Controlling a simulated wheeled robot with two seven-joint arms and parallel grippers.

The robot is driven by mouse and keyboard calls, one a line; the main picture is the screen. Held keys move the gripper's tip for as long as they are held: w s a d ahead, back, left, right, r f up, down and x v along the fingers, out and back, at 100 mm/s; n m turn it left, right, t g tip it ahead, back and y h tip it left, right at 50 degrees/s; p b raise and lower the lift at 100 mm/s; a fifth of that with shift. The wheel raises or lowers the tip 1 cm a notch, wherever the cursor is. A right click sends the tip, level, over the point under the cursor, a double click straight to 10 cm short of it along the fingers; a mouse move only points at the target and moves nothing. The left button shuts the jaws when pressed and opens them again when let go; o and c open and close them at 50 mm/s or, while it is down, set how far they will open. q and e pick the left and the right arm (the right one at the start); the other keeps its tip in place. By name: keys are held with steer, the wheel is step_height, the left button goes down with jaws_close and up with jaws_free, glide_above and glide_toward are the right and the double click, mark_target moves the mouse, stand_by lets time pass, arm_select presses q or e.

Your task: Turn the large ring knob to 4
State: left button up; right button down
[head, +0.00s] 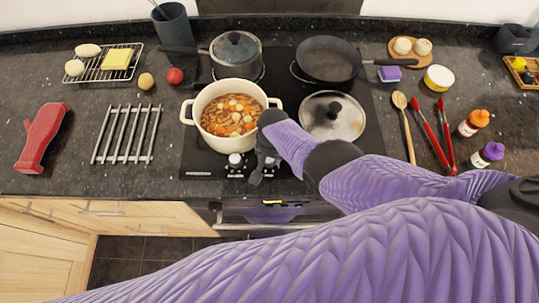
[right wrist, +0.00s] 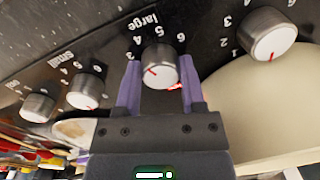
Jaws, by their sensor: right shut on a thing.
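The large ring knob (right wrist: 160,66) has a metal side and a white face with a red pointer line. It sits on the black panel below the printed word "large", with numbers around it. In the right wrist view my right gripper (right wrist: 160,88) has one purple finger on each side of this knob and is shut on it. The red line slants on the left part of the face; the exact number it marks is hard to tell. In the head view my right gripper (head: 258,166) is at the hob's front edge, hiding the knob. My left gripper is not in view.
A cream pot of soup (head: 230,112) stands close behind my gripper. A steel lid (head: 332,117) lies to its right. Other knobs flank the held one: one (right wrist: 271,38) on the right, the small-ring knob (right wrist: 86,92) and another (right wrist: 37,107) on the left.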

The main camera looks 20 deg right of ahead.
steer(key=shift+c, duration=1)
jaws_free()
step_height(320, 180, up, 10)
steer(key=p, duration=0.8)
steer(key=shift+s+d, duration=0.15)
steer(key=shift+d, duration=0.05)
